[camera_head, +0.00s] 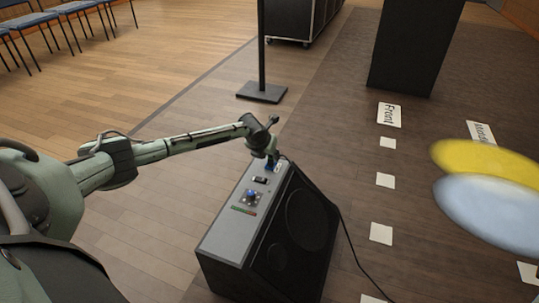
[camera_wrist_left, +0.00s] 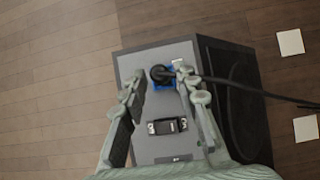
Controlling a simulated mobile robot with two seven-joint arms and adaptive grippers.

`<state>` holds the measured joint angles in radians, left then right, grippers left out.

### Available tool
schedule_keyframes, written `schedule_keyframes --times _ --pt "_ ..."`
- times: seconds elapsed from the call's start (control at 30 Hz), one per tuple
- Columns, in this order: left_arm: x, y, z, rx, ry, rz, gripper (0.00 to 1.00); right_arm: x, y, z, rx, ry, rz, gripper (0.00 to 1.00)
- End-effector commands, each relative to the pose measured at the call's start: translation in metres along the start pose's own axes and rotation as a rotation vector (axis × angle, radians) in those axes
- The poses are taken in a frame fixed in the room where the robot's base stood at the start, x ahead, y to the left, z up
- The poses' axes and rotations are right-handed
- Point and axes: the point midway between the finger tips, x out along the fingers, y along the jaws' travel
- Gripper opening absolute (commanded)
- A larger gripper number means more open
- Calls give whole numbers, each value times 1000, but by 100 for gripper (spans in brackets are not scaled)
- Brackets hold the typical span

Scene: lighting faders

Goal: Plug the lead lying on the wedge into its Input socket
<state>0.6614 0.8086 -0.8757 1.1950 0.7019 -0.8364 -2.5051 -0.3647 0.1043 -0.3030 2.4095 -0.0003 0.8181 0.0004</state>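The wedge is a black floor speaker with a grey top panel (camera_head: 227,222); the panel also shows in the left wrist view (camera_wrist_left: 168,150). At its far end is a blue socket area (camera_wrist_left: 163,87). The lead's black round plug (camera_wrist_left: 160,74) sits over this blue area; whether it is seated cannot be told. Its black cable (camera_wrist_left: 245,87) runs right, off the wedge. My left gripper (camera_head: 273,160) is low over the panel's far end. In the left wrist view its fingers (camera_wrist_left: 160,76) stand apart, one each side of the plug, the right one close to it. My right gripper is out of view.
A black handle or fitting (camera_wrist_left: 167,126) and a blue knob with coloured strip (camera_head: 251,196) are on the panel. A black stand (camera_head: 262,92) is behind. White floor cards (camera_head: 389,115) lie right. Blurred yellow and pale blue discs (camera_head: 490,208) fill the right edge.

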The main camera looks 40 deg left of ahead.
Motion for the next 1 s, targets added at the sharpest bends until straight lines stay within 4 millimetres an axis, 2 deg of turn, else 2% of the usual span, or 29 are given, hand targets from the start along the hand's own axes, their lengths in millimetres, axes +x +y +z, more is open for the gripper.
schedule_keyframes --times 0.03,0.1,0.47,0.57,0.8,1.0 --pt "0 0 0 0 0 0 40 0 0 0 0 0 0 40" --pt "0 0 0 0 0 0 46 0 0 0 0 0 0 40" --pt "-5 1 0 1 0 1 46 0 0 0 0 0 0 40" --pt "-16 1 0 2 -1 0 46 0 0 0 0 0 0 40" --pt "-67 1 0 4 -2 1 46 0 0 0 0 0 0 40" --pt "-103 1 0 2 -1 1 46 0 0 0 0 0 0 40"
